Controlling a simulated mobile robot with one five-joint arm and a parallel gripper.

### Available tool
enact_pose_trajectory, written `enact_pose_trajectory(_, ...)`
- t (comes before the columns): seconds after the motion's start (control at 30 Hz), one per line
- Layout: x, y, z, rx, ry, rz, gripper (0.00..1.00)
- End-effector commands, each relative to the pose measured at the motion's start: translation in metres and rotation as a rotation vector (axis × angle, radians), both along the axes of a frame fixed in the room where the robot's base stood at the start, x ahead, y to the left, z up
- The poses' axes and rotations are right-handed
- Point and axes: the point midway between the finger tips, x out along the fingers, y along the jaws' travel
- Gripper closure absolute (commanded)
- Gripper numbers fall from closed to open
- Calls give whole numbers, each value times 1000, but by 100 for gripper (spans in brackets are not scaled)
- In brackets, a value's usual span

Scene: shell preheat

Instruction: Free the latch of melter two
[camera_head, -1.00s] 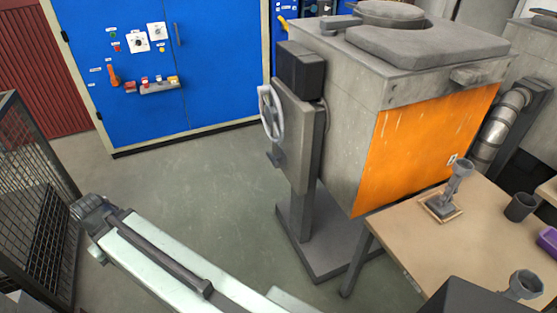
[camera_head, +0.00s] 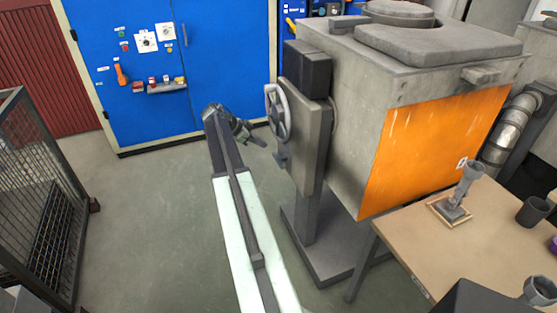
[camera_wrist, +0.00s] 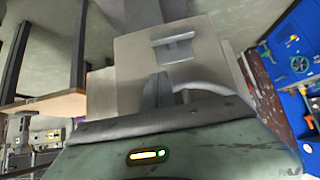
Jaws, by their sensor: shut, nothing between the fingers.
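The melter (camera_head: 440,150) with the orange panel stands right of centre in the head view; its number is too small to read. A grey control box (camera_head: 305,135) on a post at its left side carries a pale handwheel (camera_head: 285,118). A small dark bracket (camera_head: 281,158), possibly the latch, sits below the wheel. In the wrist view a bracket (camera_wrist: 173,45) shows on the box face, and a curved part of the wheel (camera_wrist: 205,87) is nearer. My gripper (camera_head: 261,142) is just left of the wheel and bracket, apparently apart from them. Its fingers (camera_wrist: 158,90) are shut and empty.
A blue cabinet (camera_head: 120,60) with switches stands behind. A wire cage (camera_head: 35,190) is at the left. A wooden table (camera_head: 420,245) with a cup-topped stand (camera_head: 462,190) and a dark cup (camera_head: 533,211) is at the right. Open floor (camera_head: 160,230) lies between cage and post.

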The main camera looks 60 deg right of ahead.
Motion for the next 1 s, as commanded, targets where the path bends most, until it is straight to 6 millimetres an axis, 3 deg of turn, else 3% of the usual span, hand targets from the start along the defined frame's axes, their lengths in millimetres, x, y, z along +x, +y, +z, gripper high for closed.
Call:
enact_pose_trajectory(0.37,-3,-4,-9,4,0,2,100)
enact_pose_trajectory(0.87,-43,-58,-83,4,-1,2,100)
enact_pose_trajectory(1.0,-42,-56,-107,4,0,4,100)
